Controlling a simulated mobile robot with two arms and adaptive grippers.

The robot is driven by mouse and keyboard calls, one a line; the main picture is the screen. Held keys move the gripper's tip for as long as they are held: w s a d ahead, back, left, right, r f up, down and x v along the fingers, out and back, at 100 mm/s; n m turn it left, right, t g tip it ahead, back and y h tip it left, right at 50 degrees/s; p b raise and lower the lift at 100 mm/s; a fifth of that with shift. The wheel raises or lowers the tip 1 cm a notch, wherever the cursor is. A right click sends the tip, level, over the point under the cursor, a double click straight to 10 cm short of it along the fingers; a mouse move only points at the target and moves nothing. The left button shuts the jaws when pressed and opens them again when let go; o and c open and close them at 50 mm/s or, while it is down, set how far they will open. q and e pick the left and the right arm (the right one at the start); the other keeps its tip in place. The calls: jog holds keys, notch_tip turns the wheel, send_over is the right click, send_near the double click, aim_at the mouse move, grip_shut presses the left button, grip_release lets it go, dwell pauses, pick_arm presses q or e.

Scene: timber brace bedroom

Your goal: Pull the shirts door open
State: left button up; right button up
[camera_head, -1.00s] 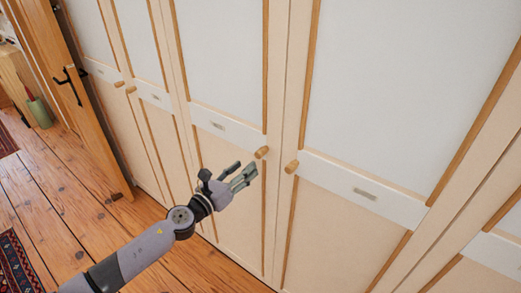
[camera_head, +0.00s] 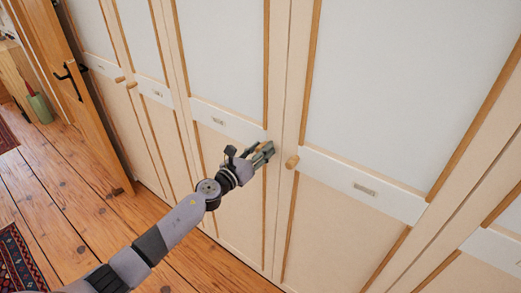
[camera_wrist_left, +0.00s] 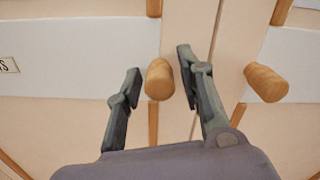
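My left gripper (camera_head: 265,153) is at the knob side of a cream wardrobe door (camera_head: 225,60) with a small label plate (camera_head: 217,121). In the left wrist view, its two dark fingers (camera_wrist_left: 160,85) are open, one on each side of that door's round wooden knob (camera_wrist_left: 159,79). I cannot tell whether either finger touches it. In the head view the gripper hides most of this knob. The label (camera_wrist_left: 9,65) shows only a final "S" in the wrist view; the rest is cut off. The door is closed. My right gripper is not in view.
The neighbouring door's knob (camera_head: 292,162) is close on the right; it also shows in the wrist view (camera_wrist_left: 265,82). More closed wardrobe doors line both sides. A wooden room door (camera_head: 85,90) with a black handle stands at the left. Plank floor (camera_head: 70,190) lies clear in front.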

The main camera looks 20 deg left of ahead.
pick_arm(q)
grip_shut()
dwell(0.6)
